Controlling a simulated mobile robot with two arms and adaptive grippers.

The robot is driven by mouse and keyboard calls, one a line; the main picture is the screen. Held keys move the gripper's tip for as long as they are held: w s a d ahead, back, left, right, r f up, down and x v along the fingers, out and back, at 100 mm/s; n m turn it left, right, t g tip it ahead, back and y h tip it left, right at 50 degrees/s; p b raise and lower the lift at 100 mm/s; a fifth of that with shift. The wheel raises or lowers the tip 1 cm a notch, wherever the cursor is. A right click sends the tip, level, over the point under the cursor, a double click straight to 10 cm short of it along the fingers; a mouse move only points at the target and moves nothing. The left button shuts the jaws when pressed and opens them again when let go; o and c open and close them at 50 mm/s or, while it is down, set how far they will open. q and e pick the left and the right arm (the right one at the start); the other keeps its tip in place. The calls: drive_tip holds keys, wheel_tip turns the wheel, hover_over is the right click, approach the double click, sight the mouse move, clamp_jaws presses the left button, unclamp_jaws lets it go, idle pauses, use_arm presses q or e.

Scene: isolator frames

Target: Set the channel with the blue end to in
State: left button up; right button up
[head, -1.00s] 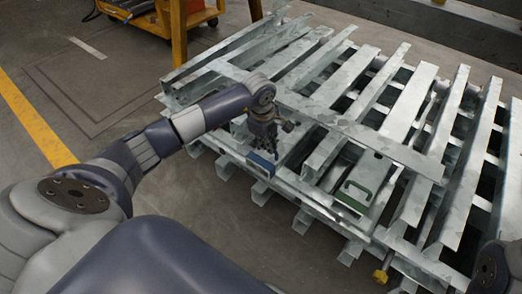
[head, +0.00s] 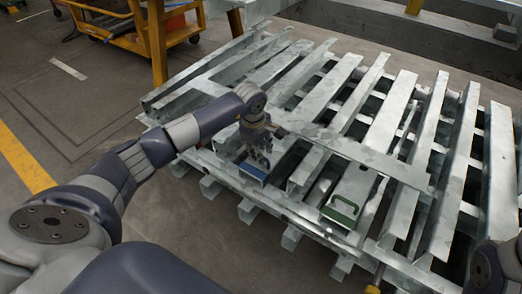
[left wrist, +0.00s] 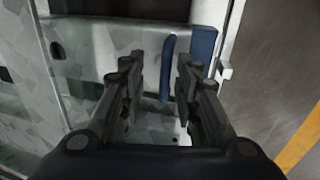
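The channel with the blue end (head: 252,172) lies at the front left of the galvanised frame. In the left wrist view its blue end plate (left wrist: 203,45) and upright blue handle (left wrist: 168,68) show beyond and between my fingers. My left gripper (head: 261,162) is right at the blue end, fingers pointing down. In the left wrist view my left gripper (left wrist: 160,65) is open, with the handle between the fingertips, nearer the right finger; contact cannot be told. Part of my right arm shows at the lower right edge; its gripper is out of view.
A green plate with a handle (head: 342,207) sits right of the blue end. A yellow end (head: 373,288) shows at the bottom. Parallel steel channels (head: 390,110) fill the frame. A yellow cart (head: 125,30) stands behind left. The floor left of the frame is clear.

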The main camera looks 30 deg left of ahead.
use_arm(q)
wheel_tip(320, 180, up, 12)
drive_tip(key=s, duration=0.2)
drive_tip(key=shift+s+f, duration=0.15)
drive_tip(key=shift+s, duration=0.05)
drive_tip(key=shift+a, duration=0.1)
idle(0.4)
